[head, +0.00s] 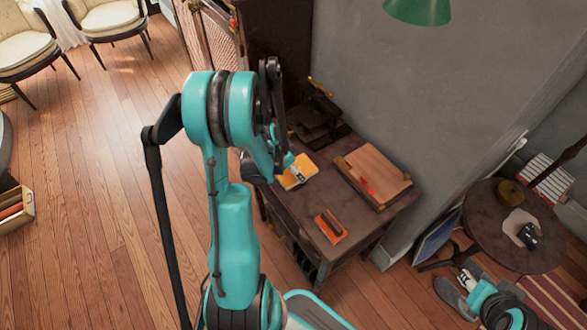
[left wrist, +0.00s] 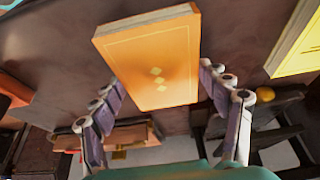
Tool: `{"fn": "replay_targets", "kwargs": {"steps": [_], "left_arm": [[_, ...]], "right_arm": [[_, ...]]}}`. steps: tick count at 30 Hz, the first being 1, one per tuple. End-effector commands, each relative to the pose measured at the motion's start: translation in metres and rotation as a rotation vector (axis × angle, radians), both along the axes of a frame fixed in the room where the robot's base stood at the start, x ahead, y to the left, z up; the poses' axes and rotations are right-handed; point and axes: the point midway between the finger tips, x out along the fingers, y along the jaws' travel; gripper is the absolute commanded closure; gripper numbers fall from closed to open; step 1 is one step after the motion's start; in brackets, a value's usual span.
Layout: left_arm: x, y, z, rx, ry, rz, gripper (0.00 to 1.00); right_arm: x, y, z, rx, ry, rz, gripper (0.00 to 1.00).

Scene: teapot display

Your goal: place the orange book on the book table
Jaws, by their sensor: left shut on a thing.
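An orange book with small yellow diamonds on its cover (left wrist: 155,65) is between the two fingers of my left gripper (left wrist: 165,100), which is shut on it. In the head view, the book (head: 309,168) shows just right of my left gripper (head: 297,173), over the left part of the dark book table (head: 290,209). My arm and gripper hide part of it. Whether the book touches the tabletop cannot be told. My right gripper (head: 467,279) is small at the lower right, away from the book table; its jaws are unclear.
A brown wooden board with brass corners (head: 374,172) lies on the table's right side. An orange item with a brown thing on it (head: 331,228) lies near the front. A black press (head: 318,112) stands behind. A round table (head: 483,222) is at the right. Bare tabletop shows between these.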

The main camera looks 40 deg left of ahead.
Motion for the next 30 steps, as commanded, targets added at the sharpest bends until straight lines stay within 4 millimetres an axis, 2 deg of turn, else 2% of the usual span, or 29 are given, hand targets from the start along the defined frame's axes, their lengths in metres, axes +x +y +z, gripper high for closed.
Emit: {"fn": "replay_targets", "kwargs": {"steps": [1,2,3,4,17,20,30], "left_arm": [[0.0,0.0,-0.003,0.0,0.0,0.0,0.58],[0.0,0.0,-0.003,0.0,0.0,0.0,0.2],[0.0,0.0,-0.002,0.0,0.0,0.0,0.09],[0.0,0.0,-0.002,0.0,0.0,0.0,0.04],[0.0,0.0,0.004,0.0,0.0,0.0,0.04],[-0.006,0.002,0.018,0.0,0.0,0.002,0.04],[-0.033,0.01,0.088,0.0,-0.001,0.002,0.04]], "right_arm": [[0.0,0.0,-0.003,0.0,0.0,0.0,0.59],[0.0,0.0,-0.003,0.0,0.0,0.0,0.59],[0.0,0.0,-0.002,0.0,0.0,0.0,0.59],[0.0,0.0,-0.002,0.0,0.0,0.0,0.59],[0.0,0.0,0.004,0.0,0.0,0.0,0.59],[0.0,0.0,0.01,0.0,0.0,0.0,0.59],[0.0,0.0,0.039,0.0,0.0,0.0,0.59]]}}
